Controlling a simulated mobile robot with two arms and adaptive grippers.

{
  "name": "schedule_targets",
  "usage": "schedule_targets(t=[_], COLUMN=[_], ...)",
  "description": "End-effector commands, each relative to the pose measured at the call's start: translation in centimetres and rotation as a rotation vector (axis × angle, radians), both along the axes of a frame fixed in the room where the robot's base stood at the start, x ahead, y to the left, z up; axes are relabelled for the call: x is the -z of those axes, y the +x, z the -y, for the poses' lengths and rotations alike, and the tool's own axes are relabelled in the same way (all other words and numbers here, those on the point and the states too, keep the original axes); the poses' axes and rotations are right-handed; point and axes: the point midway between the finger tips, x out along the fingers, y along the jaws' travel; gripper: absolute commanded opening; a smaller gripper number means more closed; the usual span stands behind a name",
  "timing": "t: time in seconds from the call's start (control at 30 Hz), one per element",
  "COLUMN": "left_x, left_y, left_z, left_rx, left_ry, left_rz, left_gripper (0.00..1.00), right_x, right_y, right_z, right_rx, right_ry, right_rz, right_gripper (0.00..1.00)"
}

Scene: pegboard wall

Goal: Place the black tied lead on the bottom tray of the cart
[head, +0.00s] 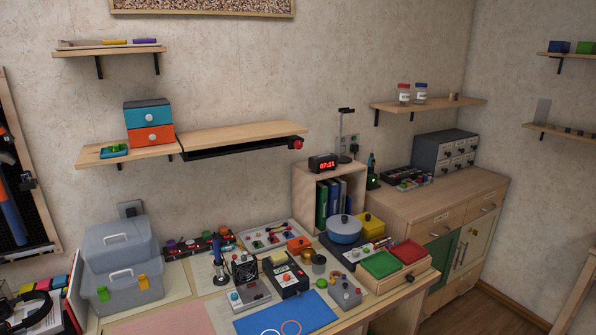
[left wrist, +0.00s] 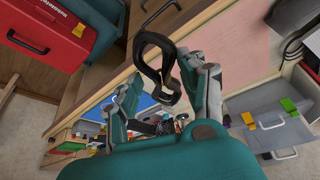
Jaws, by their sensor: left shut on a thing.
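The black tied lead (left wrist: 143,55) shows in the left wrist view as a thick dark loop. It is between the fingers of my left gripper (left wrist: 160,78), which is shut on it. The loop sticks out beyond the fingertips, in front of the wooden desk edge. My left gripper does not show in the head view, and my right gripper shows in neither view. I cannot make out the cart or its bottom tray in these frames.
In the left wrist view, a red case (left wrist: 48,38) with a dark handle is at upper left, and a grey toolbox (left wrist: 270,122) is at right. In the head view, the desk is crowded with devices around a blue mat (head: 285,315); a pink mat (head: 165,320) is bare.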

Motion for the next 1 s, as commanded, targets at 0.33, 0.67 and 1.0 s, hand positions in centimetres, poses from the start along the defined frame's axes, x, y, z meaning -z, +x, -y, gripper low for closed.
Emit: schedule_targets(t=[0.33,0.67,1.0], left_x=[-13.7,-15.9,-15.8], left_y=[-0.9,-1.7,-1.7], left_z=[5.5,5.8,5.9], left_rx=[0.118,0.149,0.148], left_ry=[-0.002,0.003,0.0], left_rz=[0.008,0.001,-0.002], left_gripper=[0.03,0.03,0.03], right_x=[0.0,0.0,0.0], right_y=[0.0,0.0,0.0], right_z=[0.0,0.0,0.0], right_rx=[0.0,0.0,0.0], right_ry=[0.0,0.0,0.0], right_rz=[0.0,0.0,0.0], right_gripper=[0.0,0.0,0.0])
